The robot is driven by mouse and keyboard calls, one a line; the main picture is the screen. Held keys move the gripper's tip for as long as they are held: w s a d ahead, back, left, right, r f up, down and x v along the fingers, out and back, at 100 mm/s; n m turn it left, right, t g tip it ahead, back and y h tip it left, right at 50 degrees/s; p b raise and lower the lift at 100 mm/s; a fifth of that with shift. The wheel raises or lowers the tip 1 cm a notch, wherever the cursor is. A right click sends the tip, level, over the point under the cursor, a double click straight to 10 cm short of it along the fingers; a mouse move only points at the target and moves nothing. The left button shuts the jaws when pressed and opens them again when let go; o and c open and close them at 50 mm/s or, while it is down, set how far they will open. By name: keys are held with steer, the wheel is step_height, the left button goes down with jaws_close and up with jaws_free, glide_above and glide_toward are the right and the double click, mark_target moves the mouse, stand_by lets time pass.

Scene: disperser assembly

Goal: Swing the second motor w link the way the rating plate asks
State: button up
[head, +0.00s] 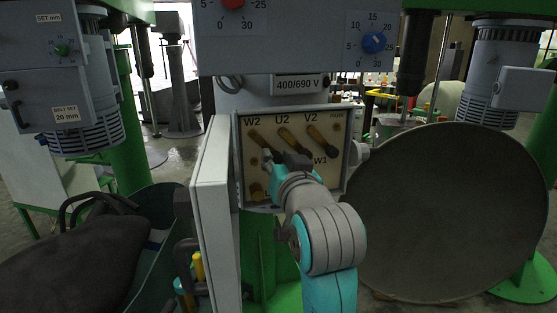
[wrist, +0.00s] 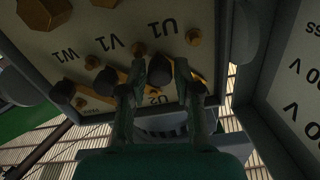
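The open terminal box (head: 335,180) has a cream board marked W2, U2, V2 along the top. Three brass links lie slanted there; the rightmost link (head: 322,142) ends in a black knob. The rating plate (head: 297,84) above reads 400/690 V. My gripper (head: 280,160) is at the leftmost link (head: 258,140), under W2, and hides its lower end. In the wrist view the board is upside down, with W1, V1, U1 readable. There my gripper (wrist: 160,72) has a finger on each side of a black knob (wrist: 160,74), which fills the gap.
The box's open door (head: 212,205) stands at the left of my arm, with printed text on its inner face (wrist: 300,85). A large dark disc (head: 445,210) is at the right. Knob panels (head: 374,42) hang above.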

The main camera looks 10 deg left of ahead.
jaws_close()
steer(key=shift+a+f, duration=0.1)
steer(key=shift+s+a+f+m, duration=0.2)
steer(key=shift+a+m, duration=0.15)
steer(key=shift+m, duration=0.6)
steer(key=shift+s+a+f+m, duration=0.1)
steer(key=shift+a+f+m, duration=0.2)
steer(key=shift+m, duration=0.6)
steer(key=shift+s+a+f+m, duration=0.15)
steer(key=shift+a+m, duration=0.25)
steer(key=shift+m, duration=0.55)
steer(key=o, duration=0.6)
jaws_free()
